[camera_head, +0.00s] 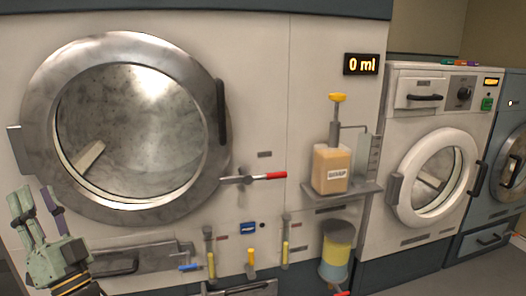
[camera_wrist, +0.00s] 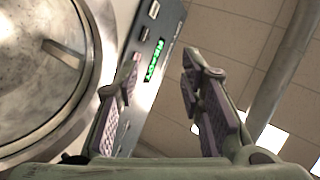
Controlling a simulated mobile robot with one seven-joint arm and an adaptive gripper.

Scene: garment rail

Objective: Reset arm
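My gripper (camera_head: 36,203) is at the lower left of the head view, in front of the lower left of a large round steel door. Its fingers point up. In the wrist view my gripper (camera_wrist: 160,80) has its two fingers with purple pads spread apart, with nothing between them. The wrist camera looks past the fingers at a panel with a green lit display (camera_wrist: 155,60) and the ceiling.
The big machine's round door (camera_head: 135,130) looks closed; a red-tipped handle (camera_head: 272,176) juts out beside it. A soap pump bottle (camera_head: 332,168) stands on a shelf under a "0 ml" display (camera_head: 363,64). Small coloured valves line the lower front. A white washer (camera_head: 437,178) stands at right.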

